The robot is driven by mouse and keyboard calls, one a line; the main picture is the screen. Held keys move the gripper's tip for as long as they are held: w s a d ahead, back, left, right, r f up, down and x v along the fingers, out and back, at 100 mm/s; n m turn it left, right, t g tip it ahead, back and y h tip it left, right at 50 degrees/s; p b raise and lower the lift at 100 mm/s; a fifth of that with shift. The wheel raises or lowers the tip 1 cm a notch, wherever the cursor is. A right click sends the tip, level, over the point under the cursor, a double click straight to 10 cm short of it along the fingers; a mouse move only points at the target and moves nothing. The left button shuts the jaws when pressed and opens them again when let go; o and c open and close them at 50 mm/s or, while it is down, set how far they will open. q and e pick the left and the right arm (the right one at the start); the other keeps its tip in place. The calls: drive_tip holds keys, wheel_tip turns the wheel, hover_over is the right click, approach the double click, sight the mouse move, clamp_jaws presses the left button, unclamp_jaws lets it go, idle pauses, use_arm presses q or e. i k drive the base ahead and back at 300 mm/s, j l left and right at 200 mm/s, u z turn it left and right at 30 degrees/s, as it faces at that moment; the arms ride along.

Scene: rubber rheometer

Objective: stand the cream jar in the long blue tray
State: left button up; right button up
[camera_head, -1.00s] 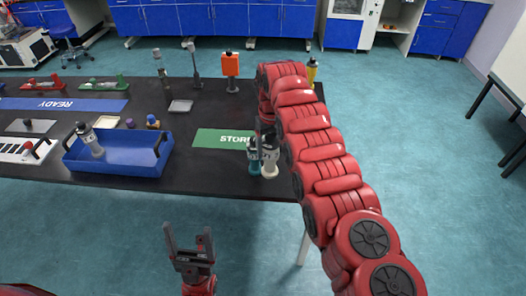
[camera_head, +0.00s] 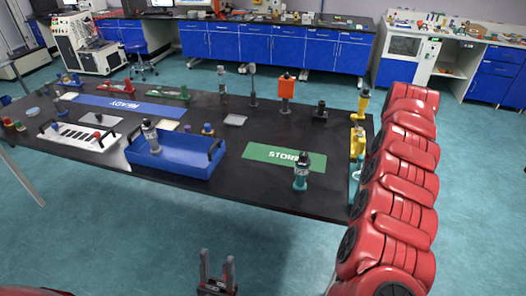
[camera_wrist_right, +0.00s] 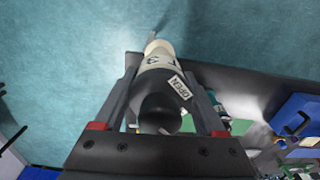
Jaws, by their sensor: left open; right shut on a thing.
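In the right wrist view, my right gripper (camera_wrist_right: 158,108) is shut on the cream jar (camera_wrist_right: 160,58), which has a dark cap and an "OPEN" tag. The jar is held off the table, beyond its edge over the floor. In the head view my right arm covers this gripper and jar. The long blue tray (camera_head: 188,168) stands near the table's front edge, with a grey-white dark-capped jar (camera_head: 150,135) upright at its left end; the rest of its floor is bare. My left gripper (camera_head: 217,272) is open and empty, in front of the table.
A teal jar (camera_head: 301,178) stands at the green STORE mat's (camera_head: 262,153) front right. A white rack (camera_head: 88,136) is left of the tray. Yellow bottles (camera_head: 363,103) and an orange-topped stand (camera_head: 286,90) are at the back right. Black table is clear between tray and mat.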

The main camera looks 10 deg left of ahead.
sight(176, 156)
drive_tip(key=i+j+u, duration=0.75)
drive_tip(key=i+j+z, duration=0.5)
drive_tip(key=j, duration=0.2)
drive_tip(key=i+j+z, duration=0.15)
drive_tip(key=j+z, duration=0.15)
drive_tip(key=j, duration=0.15)
